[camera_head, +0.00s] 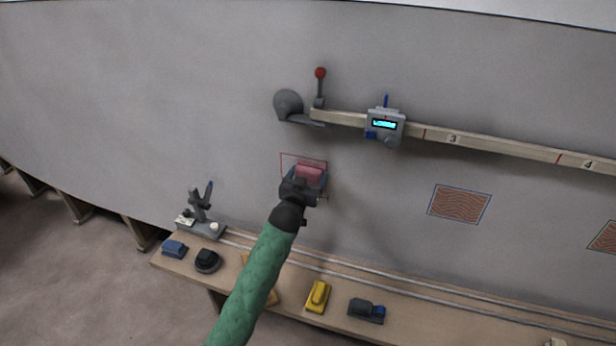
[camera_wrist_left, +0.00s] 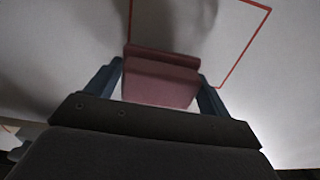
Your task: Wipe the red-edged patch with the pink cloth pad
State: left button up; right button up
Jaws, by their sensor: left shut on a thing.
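The red-edged patch (camera_head: 290,157) is a thin red outline on the grey hull wall, partly hidden behind my gripper. Its red edge also shows in the left wrist view (camera_wrist_left: 246,50), with plain grey surface inside. My left gripper (camera_head: 308,180) is shut on the pink cloth pad (camera_head: 309,172) and is in front of the patch's lower part. In the left wrist view the pink pad (camera_wrist_left: 160,82) sits between the two blue-grey fingers, its far face at or close to the wall. I cannot tell whether it touches. My right gripper is not in view.
Above is a wooden rail (camera_head: 480,143) with a digital gauge (camera_head: 385,125) and a red-knobbed lever (camera_head: 320,82). A blue-edged brown patch (camera_head: 459,204) is to the right. Below, a bench (camera_head: 335,334) holds a yellow tool (camera_head: 318,296), a grey-blue tool (camera_head: 366,311) and a stand (camera_head: 200,215).

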pick_arm(q)
jog(key=shift+r, duration=0.1)
dwell(0.3)
jog(key=shift+w+d, duration=0.1)
jog(key=shift+w, duration=0.2)
dwell(0.3)
jog(key=shift+w+d, duration=0.15)
jog(key=shift+w, duration=0.35)
jog(key=shift+w, duration=0.15)
